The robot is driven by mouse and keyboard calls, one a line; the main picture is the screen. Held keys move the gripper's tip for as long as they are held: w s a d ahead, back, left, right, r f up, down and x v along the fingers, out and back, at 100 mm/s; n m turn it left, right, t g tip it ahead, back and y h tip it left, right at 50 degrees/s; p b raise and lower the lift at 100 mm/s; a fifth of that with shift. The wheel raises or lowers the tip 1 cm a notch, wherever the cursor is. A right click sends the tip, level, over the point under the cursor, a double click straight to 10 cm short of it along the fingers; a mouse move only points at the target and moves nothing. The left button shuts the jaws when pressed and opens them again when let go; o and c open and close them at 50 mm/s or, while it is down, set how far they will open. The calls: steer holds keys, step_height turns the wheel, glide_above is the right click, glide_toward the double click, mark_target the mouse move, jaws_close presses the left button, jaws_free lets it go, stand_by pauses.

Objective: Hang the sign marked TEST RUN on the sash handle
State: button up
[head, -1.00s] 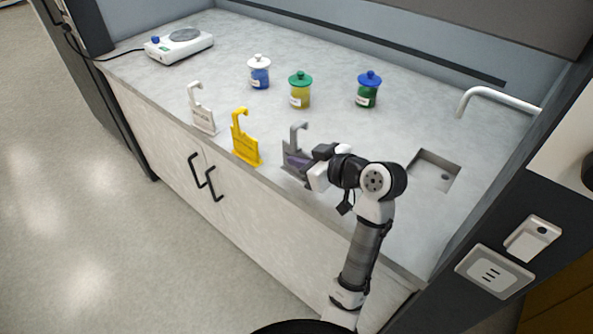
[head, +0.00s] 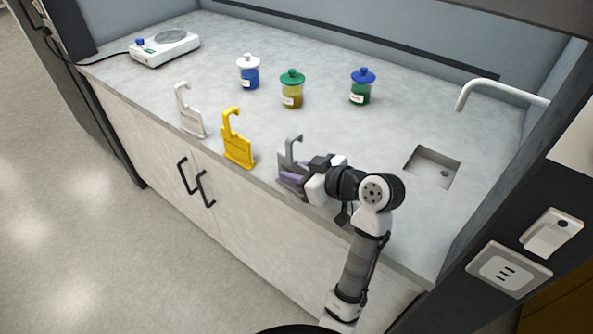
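Three hook-topped signs stand upright in a row along the counter's front edge: a white sign (head: 191,118), a yellow sign (head: 238,150) and a grey sign (head: 287,164). Their lettering is too small to read, so I cannot tell which says TEST RUN. My gripper (head: 292,178) is at the grey sign, reaching in from the right. A purple finger pad lies across the sign's lower front. The far finger is hidden, so I cannot tell whether it grips the sign. The sash handle cannot be made out.
Blue (head: 249,73), yellow-green (head: 291,89) and green (head: 362,87) lidded jars stand behind the signs. A white balance (head: 164,48) is at the back left. A sink (head: 432,168) and a bent tap (head: 480,88) are at the right.

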steer(key=b+v, duration=0.1)
steer(key=v, duration=0.4)
steer(key=b+v, duration=0.1)
steer(key=v, duration=0.5)
steer(key=shift+w+d, duration=0.2)
steer(key=shift+w, duration=0.15)
steer(key=shift+s+d+r+b, duration=0.25)
steer(key=shift+s+d+b, duration=0.05)
steer(key=shift+s+d, duration=0.1)
